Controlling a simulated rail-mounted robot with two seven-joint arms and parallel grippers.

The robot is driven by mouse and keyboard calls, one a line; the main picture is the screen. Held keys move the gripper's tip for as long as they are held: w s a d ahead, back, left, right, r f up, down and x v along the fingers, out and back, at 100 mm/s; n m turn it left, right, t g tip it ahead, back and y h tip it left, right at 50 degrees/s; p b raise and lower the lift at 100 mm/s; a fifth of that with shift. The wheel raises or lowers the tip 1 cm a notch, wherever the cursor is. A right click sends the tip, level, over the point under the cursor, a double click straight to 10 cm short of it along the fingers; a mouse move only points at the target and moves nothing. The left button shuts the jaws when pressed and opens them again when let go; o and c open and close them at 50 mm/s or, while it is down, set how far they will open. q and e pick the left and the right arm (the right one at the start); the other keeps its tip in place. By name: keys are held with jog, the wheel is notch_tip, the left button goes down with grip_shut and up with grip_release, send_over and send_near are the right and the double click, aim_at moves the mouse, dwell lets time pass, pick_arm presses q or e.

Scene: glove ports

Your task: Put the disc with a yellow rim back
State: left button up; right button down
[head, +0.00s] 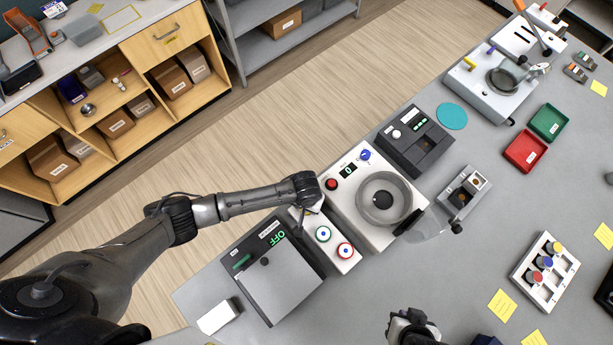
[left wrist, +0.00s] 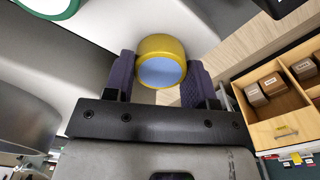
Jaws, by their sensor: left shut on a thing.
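A disc with a yellow rim (left wrist: 161,62) and a pale blue face sits between the two purple fingers of my left gripper (left wrist: 160,76) in the left wrist view. The gripper is shut on it. In the head view my left gripper (head: 311,207) is over the upper left end of a small white panel (head: 334,242), and the disc is hidden there. I cannot tell whether the held disc touches the panel. My right gripper (head: 410,326) is at the bottom edge; its fingers are unclear.
A white machine with a round bowl (head: 384,199) stands right of the panel. A dark box with a green OFF display (head: 270,270) stands to its lower left. A rack with coloured knobs (head: 544,272) and yellow notes lie at right. The table's centre front is mostly clear.

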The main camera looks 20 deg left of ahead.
pick_arm(q)
jog(key=o, duration=1)
jog(key=shift+r, duration=6.1)
